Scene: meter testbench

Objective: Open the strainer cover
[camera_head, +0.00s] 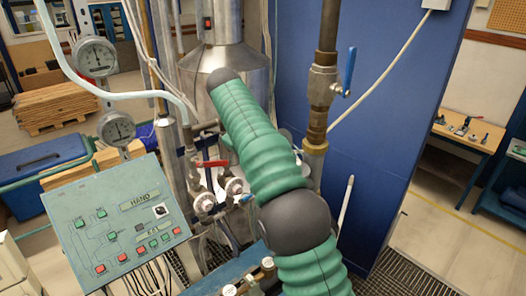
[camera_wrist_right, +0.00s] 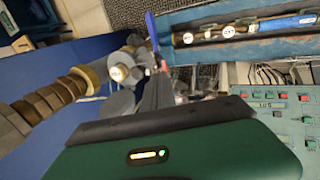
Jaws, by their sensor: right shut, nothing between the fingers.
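My right gripper (camera_wrist_right: 156,78) shows in the right wrist view as thin dark fingers, closed together with nothing between them. In the head view my green right arm crosses the middle and hides its gripper. Grey round parts (camera_wrist_right: 120,103) lie just left of the fingers in the wrist view, beside a round dial (camera_wrist_right: 118,73). I cannot tell whether one of them is the strainer cover, or whether the fingers touch anything. A steel vessel with a conical shoulder (camera_head: 215,68) stands behind my arm in the head view. My left gripper is not in view.
A vertical pipe with a blue-handled valve (camera_head: 348,72) stands right of my arm. A red lever (camera_head: 210,163) and small dials (camera_head: 203,202) sit left of it. A green control panel (camera_head: 118,222) and two gauges (camera_head: 95,58) are further left. A blue wall (camera_head: 385,140) stands behind.

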